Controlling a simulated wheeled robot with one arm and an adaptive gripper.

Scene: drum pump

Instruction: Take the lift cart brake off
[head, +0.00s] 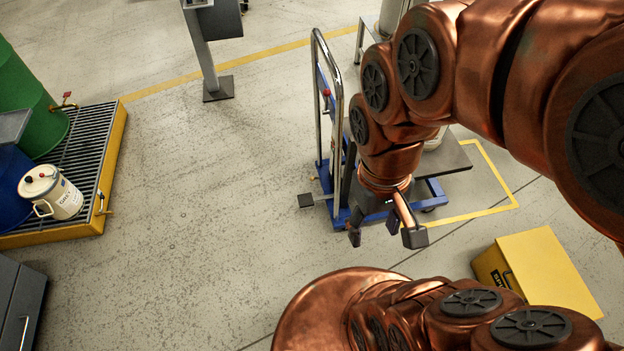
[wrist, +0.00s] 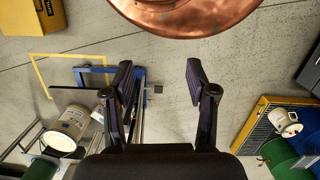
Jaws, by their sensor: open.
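The lift cart (head: 319,110) stands in the upper middle of the head view, with a chrome push handle, a blue base and a dark platform partly hidden by my arm. A small dark pedal (head: 306,200) sticks out low on its left side; a small dark square, probably this pedal, shows in the wrist view (wrist: 158,89). A red knob (head: 327,93) sits on the cart's upright. My gripper (head: 384,236) is open and empty, in front of the cart's base and to the right of the pedal in the head view. In the wrist view its fingers (wrist: 159,78) are apart.
A white pail (wrist: 72,124) is on the cart. A yellow box (head: 540,270) lies on the floor at the right. A yellow-edged grated pallet (head: 117,150) with drums and a white can (head: 60,196) stands at the left. The floor left of the cart is clear.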

